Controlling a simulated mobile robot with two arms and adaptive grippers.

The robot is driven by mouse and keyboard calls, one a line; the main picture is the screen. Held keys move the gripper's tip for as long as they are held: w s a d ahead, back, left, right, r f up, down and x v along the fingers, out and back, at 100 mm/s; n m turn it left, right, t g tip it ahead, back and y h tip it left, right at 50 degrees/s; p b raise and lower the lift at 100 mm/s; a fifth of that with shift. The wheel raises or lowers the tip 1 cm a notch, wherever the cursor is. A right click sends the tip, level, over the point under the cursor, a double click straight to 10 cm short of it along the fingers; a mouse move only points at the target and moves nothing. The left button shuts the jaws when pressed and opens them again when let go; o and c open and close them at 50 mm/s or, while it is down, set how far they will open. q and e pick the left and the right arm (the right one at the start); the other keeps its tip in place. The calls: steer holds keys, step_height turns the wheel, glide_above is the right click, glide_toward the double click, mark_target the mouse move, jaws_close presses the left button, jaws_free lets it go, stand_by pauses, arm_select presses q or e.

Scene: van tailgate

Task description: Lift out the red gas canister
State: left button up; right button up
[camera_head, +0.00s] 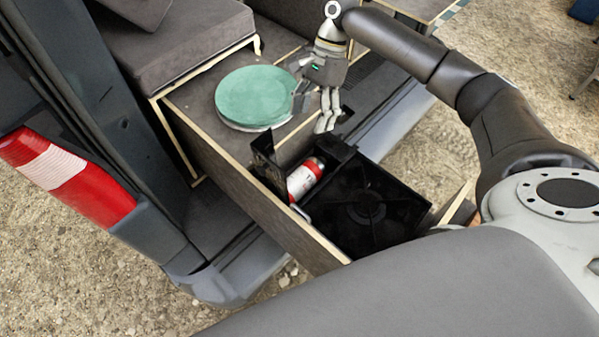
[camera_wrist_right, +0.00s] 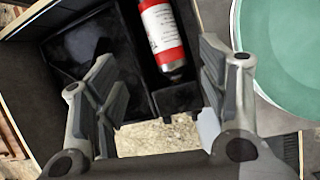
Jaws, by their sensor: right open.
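The red gas canister (camera_head: 304,178), red with a white label, lies in the side compartment of the black camping stove (camera_head: 405,214). In the right wrist view the canister (camera_wrist_right: 163,38) shows near the top, between and beyond the fingers. The compartment's lid (camera_head: 267,160) stands raised at its left. My right gripper (camera_head: 326,124) is open and empty, above and behind the canister in the head view, apart from it. In the right wrist view its two fingers (camera_wrist_right: 160,100) are spread wide. My left gripper is not in view.
A stack of green plates (camera_head: 255,96) stands on the drawer top left of my right gripper. The drawer's wooden side wall (camera_head: 235,180) runs along the near left. A grey cushioned seat (camera_head: 180,45) is at the upper left.

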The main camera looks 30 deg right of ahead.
steer(key=s+f+b, duration=0.1)
steer(key=b, duration=0.7)
glide_toward(302, 173)
steer(key=x, duration=0.4)
steer(key=shift+f, duration=0.15)
steer(key=shift+p+x, duration=0.5)
steer(key=shift+x, duration=2.6)
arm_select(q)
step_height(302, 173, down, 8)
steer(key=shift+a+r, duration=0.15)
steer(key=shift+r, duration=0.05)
arm_select(e)
steer(key=shift+c, duration=0.3)
steer(key=c, duration=0.9)
steer(key=shift+o, duration=0.2)
